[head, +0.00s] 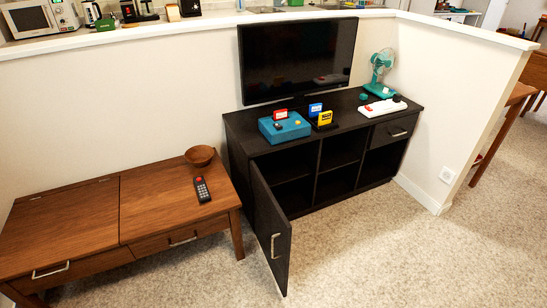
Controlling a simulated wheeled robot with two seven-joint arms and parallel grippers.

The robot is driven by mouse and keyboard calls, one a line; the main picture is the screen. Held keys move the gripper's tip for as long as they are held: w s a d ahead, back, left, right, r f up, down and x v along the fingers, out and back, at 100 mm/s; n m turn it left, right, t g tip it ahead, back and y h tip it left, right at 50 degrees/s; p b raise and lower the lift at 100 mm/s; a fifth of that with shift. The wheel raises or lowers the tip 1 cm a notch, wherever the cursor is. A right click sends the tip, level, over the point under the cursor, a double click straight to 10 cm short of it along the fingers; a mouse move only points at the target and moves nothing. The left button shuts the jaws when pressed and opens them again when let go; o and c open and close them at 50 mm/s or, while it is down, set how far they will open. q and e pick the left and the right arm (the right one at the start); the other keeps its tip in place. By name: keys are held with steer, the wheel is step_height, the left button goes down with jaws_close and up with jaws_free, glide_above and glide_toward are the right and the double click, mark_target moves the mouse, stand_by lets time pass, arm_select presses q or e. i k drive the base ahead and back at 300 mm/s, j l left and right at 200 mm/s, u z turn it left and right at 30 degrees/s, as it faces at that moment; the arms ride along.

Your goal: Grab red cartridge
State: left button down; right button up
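The red cartridge (281,114) stands upright at the back of a teal box-like console (271,133) on top of the black cabinet (246,122); whether it sits in a slot is too small to tell. A blue cartridge (315,109) and a yellow cartridge (325,118) stand to its right in a dark holder. Neither of my grippers shows in the head view.
The cabinet's left door (272,243) hangs open toward me over the carpet. A television (300,58) is behind the console. A white and red device (383,107) and a teal fan (381,72) are at right. A wooden table (82,214) with a bowl (199,156) and remote (202,190) stands left.

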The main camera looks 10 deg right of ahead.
mark_target(278, 115)
steer(key=i+u, duration=0.35)
steer(key=i, duration=1.3)
